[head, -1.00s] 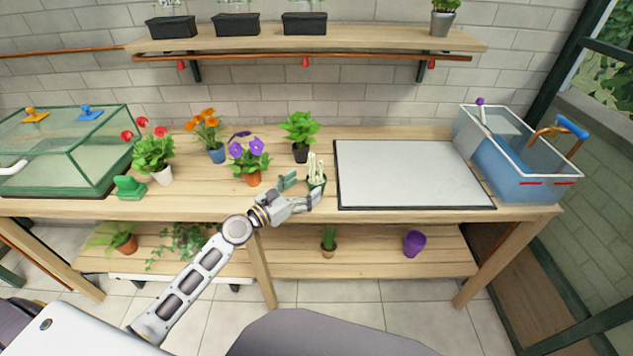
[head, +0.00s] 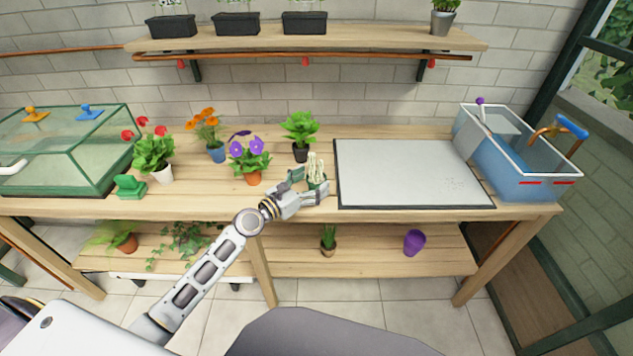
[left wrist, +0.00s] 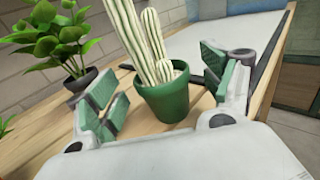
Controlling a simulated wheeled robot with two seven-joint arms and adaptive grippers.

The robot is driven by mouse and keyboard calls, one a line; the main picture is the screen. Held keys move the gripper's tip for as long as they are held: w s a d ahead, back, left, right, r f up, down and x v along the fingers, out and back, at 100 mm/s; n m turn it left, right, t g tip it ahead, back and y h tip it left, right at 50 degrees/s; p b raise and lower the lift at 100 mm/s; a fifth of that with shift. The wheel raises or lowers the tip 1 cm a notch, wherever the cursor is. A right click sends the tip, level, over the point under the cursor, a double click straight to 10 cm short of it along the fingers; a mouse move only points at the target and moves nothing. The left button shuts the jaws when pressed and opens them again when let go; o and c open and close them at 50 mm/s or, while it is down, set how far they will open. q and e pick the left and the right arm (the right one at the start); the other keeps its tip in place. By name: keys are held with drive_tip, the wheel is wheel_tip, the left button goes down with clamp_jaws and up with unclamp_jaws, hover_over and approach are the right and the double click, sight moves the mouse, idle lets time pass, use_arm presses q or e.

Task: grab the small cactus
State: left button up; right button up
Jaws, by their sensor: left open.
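The small cactus (head: 315,168) is pale, with several upright columns, in a dark green pot. It stands upright on the wooden table, just left of the white board. It also shows in the left wrist view, where its green pot (left wrist: 169,98) sits between the open fingers. My left gripper (head: 311,183) is open at the pot, with one finger on each side. In the left wrist view the left gripper's fingers (left wrist: 165,95) have visible gaps to the pot. My right gripper is not in view.
A leafy green plant (head: 300,134) in a black pot stands behind the cactus. A purple-flowered plant (head: 250,160) stands to the left. The white board (head: 410,175) lies to the right, and a blue tub (head: 518,165) stands at the far right.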

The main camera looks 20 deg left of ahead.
use_arm(q)
drive_tip(key=shift+w+d, duration=0.35)
drive_tip(key=shift+w, duration=0.25)
drive_tip(key=shift+w+d, duration=0.25)
drive_tip(key=shift+w, duration=0.2)
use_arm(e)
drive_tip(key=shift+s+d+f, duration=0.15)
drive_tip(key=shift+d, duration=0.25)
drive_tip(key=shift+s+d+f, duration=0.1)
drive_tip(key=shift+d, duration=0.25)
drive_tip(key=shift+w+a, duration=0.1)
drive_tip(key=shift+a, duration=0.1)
use_arm(q)
drive_tip(key=shift+c, duration=0.6)
drive_tip(key=c, duration=1.1)
drive_tip(key=shift+c, duration=0.2)
drive_tip(key=shift+r, duration=0.15)
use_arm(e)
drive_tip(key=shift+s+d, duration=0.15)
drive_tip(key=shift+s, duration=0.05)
use_arm(q)
drive_tip(key=shift+r, duration=0.1)
